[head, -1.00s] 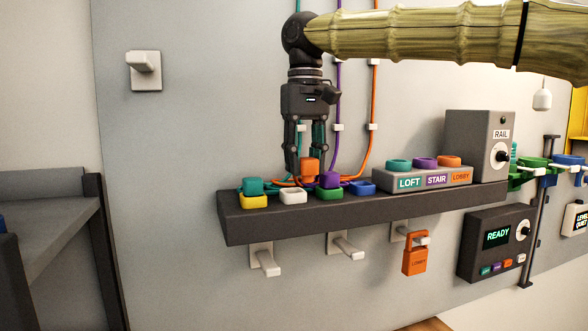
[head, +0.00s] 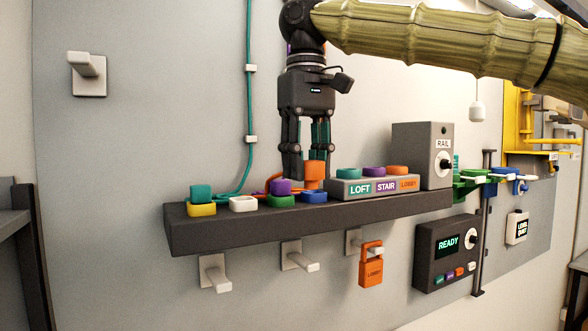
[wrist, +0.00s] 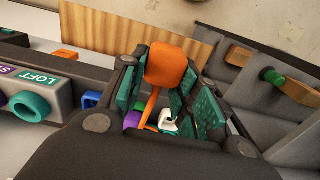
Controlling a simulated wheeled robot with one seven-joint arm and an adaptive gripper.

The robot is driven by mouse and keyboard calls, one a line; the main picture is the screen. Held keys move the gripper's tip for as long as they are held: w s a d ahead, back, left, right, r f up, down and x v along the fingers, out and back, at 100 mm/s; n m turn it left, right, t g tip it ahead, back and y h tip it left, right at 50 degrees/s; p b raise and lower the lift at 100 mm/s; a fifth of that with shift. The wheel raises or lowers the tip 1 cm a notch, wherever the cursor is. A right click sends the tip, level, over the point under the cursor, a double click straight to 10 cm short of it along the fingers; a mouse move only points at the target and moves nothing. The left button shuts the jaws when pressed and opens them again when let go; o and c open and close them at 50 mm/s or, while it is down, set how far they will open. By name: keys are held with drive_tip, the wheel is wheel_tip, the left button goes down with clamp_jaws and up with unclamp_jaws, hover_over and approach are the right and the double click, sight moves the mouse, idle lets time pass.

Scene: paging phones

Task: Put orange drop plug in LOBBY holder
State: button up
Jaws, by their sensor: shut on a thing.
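The orange drop plug (head: 314,171) is between the fingers of my gripper (head: 307,166), which is shut on it. In the wrist view the plug (wrist: 168,66) sits at the fingertips (wrist: 158,84), with its orange cord trailing below. The head view shows it just above or behind the empty blue holder (head: 314,196); contact cannot be told. The LOBBY holder (head: 397,170) is an orange ring at the right end of the grey labelled block (head: 345,192), to the right of my gripper. No plug shows in it.
A purple plug (head: 281,186) is on the green holder (head: 282,202), close left of my gripper. A teal plug (head: 201,191) is on the yellow holder (head: 202,209). The white holder (head: 243,203) is empty. The RAIL box (head: 423,155) rises just right of the LOBBY holder.

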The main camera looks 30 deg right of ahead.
drive_tip(key=shift+s, duration=0.2)
drive_tip(key=shift+r, duration=0.15)
drive_tip(key=shift+r+p, duration=2.85)
drive_tip(key=shift+r, duration=0.5)
drive_tip(key=w+d+p, duration=0.1)
drive_tip(key=w+d, duration=0.4)
drive_tip(key=d, duration=0.6)
drive_tip(key=w+d+p, duration=0.1)
drive_tip(key=w+d, duration=0.5)
drive_tip(key=d, duration=0.6)
drive_tip(key=w+d+p, duration=0.2)
drive_tip(key=w+d, duration=0.3)
drive_tip(key=d, duration=0.6)
drive_tip(key=shift+w+d, duration=0.2)
drive_tip(key=shift+d, duration=0.2)
